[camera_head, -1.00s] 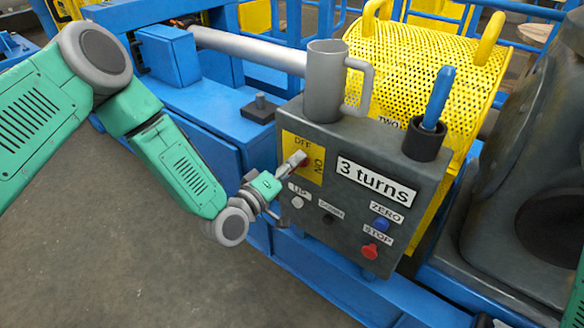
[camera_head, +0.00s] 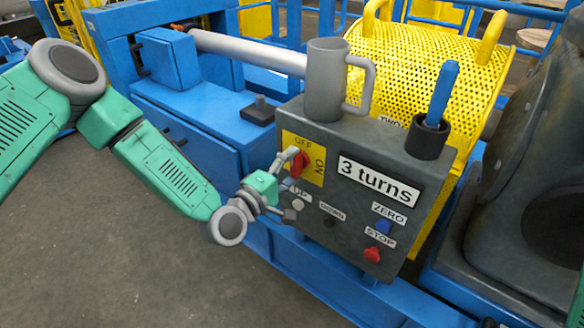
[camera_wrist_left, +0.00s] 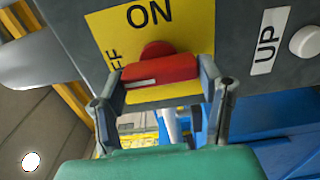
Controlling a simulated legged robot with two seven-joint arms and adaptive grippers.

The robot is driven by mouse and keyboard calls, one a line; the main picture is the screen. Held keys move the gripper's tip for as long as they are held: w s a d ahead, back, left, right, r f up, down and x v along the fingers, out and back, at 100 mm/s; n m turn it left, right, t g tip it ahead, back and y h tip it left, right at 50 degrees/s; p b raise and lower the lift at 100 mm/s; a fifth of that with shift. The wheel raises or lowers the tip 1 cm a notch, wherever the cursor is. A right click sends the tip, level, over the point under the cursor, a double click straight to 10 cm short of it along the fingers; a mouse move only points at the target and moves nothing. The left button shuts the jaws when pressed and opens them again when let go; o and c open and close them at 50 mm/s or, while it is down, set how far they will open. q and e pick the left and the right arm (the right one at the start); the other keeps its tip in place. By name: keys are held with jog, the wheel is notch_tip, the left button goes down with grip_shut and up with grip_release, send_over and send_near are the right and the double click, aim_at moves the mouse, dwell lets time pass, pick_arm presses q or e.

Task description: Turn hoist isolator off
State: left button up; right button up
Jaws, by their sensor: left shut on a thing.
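The hoist isolator is a red handle (camera_head: 298,165) on a yellow plate (camera_head: 317,176) marked OFF and ON, at the upper left of a dark grey control box (camera_head: 345,147). In the head view the handle stands nearly upright, its upper end towards OFF. My left gripper (camera_head: 293,180) reaches it from the left and partly covers it. In the left wrist view the red handle (camera_wrist_left: 161,72) lies across between the two fingers (camera_wrist_left: 163,92), which are shut on it. A pale line shows on its left part, on the OFF side. My right gripper is out of view.
The box also carries UP (camera_head: 304,201), DOWN (camera_head: 331,222), blue ZERO (camera_head: 383,227) and red STOP (camera_head: 372,255) buttons and a "3 turns" sign (camera_head: 378,181). Open floor lies at lower left.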

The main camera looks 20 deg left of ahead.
pick_arm(q)
jog(key=shift+a+f, duration=0.15)
jog(key=shift+f, duration=0.05)
jog(key=o, duration=1.2)
jog(key=shift+a, duration=0.1)
jog(key=v, duration=1.2)
